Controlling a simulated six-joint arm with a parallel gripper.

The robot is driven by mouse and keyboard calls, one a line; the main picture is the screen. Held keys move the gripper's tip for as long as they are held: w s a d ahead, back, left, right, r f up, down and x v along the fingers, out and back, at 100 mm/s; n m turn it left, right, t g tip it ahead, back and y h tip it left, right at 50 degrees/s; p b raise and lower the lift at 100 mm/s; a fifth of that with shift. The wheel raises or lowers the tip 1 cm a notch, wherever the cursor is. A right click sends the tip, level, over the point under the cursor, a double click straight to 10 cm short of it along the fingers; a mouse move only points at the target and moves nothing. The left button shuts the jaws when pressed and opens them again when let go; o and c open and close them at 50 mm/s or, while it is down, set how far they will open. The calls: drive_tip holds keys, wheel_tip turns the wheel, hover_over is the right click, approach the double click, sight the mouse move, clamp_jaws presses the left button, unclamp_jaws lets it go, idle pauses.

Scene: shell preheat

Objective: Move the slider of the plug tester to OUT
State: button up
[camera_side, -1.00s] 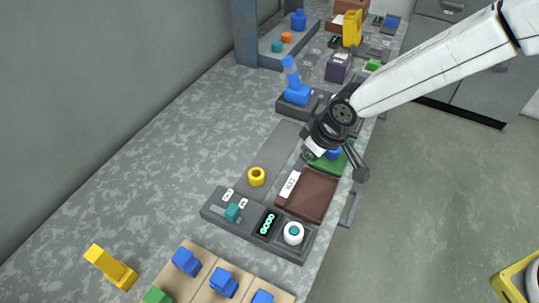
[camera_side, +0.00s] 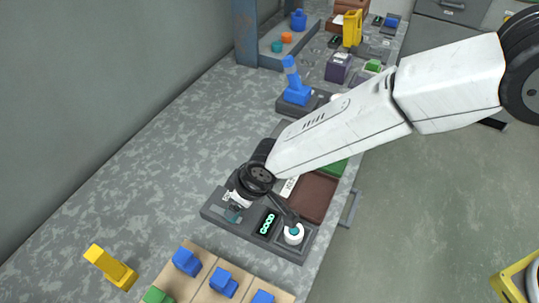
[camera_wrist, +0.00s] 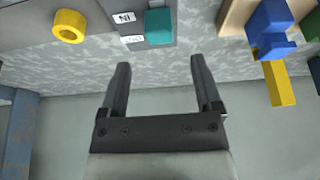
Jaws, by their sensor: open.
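The plug tester (camera_side: 262,246) is a dark grey box at the near edge of the bench in the side view. It has a green-digit display (camera_side: 267,224) and a white round socket (camera_side: 293,234) with a teal top. I cannot tell the slider's exact stop.
A yellow ring (camera_wrist: 68,26) lies beside the tester. A brown tray (camera_side: 318,196) sits behind the socket. A wooden block (camera_side: 205,272) with blue pieces and a yellow piece (camera_side: 110,266) are nearby. The grey bench to the left is clear.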

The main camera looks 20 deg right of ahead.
drive_tip(key=shift+x, duration=3.45)
drive_tip(key=shift+c, duration=0.2)
clamp_jaws()
